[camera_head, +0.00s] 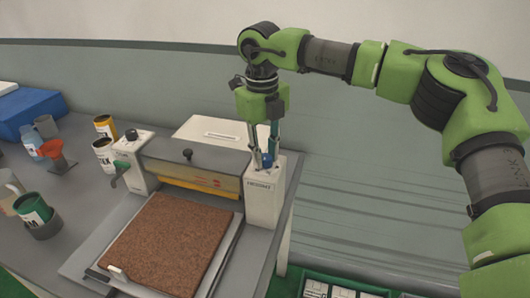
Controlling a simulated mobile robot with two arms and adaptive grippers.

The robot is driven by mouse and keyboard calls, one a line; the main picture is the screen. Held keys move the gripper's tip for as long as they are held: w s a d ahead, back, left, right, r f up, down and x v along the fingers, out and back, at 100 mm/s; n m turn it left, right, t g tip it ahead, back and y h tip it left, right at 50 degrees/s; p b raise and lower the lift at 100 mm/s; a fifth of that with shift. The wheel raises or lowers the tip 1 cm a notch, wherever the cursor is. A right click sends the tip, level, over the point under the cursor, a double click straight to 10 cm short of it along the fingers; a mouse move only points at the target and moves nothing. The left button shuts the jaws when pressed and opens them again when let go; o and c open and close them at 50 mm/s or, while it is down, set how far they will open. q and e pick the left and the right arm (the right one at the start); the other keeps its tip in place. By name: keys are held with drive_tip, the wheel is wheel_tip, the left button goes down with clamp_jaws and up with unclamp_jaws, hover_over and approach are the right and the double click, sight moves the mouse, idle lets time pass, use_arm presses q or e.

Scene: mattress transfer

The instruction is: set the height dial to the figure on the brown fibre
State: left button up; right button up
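The dial's setting cannot be read. The brown fibre (170,243) is a flat rough sheet on the tray in front of the press. A small white tag (117,272) sits at its near left corner, its figure unreadable. My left gripper is not in view.
Cans, an orange funnel (55,155) and a blue box (30,112) stand on the grey table's left. A green-edged tray of small items (340,288) lies beyond the table's right edge.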

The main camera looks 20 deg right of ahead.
sight(265, 158)
drive_tip(key=shift+c, duration=0.8)
drive_tip(key=shift+n, duration=3.1)
drive_tip(key=o, duration=1.1)
drive_tip(key=shift+r, duration=0.15)
wheel_tip(265, 158, up, 12)
drive_tip(key=shift+s+a, duration=0.15)
drive_tip(key=shift+s, duration=0.1)
